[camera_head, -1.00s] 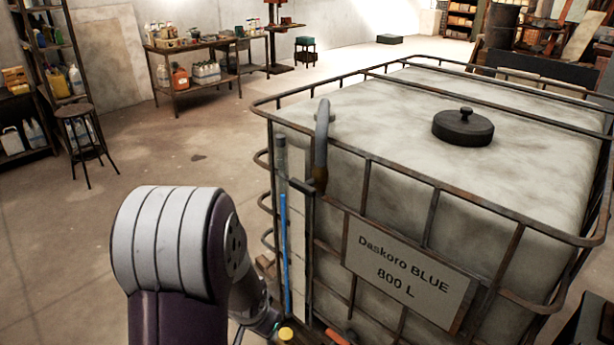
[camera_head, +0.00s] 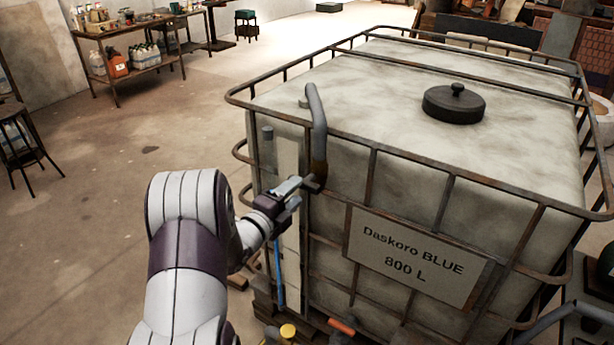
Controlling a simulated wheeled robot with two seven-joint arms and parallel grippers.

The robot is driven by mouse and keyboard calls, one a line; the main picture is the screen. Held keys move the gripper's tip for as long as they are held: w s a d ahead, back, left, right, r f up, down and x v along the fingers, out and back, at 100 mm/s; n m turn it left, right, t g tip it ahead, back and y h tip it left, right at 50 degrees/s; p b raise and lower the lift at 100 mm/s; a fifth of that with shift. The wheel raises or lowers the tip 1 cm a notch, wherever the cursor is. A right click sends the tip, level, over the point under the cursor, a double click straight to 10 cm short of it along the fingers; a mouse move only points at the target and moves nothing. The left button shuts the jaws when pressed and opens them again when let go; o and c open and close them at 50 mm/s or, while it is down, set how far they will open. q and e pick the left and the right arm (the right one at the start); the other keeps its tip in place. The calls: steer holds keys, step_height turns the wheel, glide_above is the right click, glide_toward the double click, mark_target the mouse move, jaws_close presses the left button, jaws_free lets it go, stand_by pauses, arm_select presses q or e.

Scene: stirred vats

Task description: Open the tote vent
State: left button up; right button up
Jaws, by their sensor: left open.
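The tote (camera_head: 375,95) is a large pale tank in a rusty cage, with a sign (camera_head: 415,257) reading "Daskoro BLUE 800 L". A black round cap with a knob (camera_head: 454,104) sits flat on its top. A grey bent pipe (camera_head: 317,115) comes out of the top near the left front corner and hangs down outside the cage, its lower end brownish. I cannot tell which of these is the vent. My left gripper (camera_head: 300,188) is open beside the pipe's lower end; whether it touches is unclear. My right gripper is not in view.
A sight tube with a blue column (camera_head: 279,275) runs down the tote's front left. A yellow knob (camera_head: 288,331) and an orange handle (camera_head: 342,327) are low in front. A stool (camera_head: 22,145) and a bottle-laden table (camera_head: 135,60) stand left. Floor between is clear.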

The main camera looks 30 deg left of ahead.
mark_target(302, 187)
arm_select(q)
steer(key=w, duration=0.4)
steer(key=w+d+p, duration=0.1)
steer(key=w, duration=0.1)
steer(key=shift+r, duration=0.15)
steer(key=shift+w+a, duration=0.2)
steer(key=shift+w, duration=0.05)
steer(key=shift+d, duration=0.1)
jaws_close()
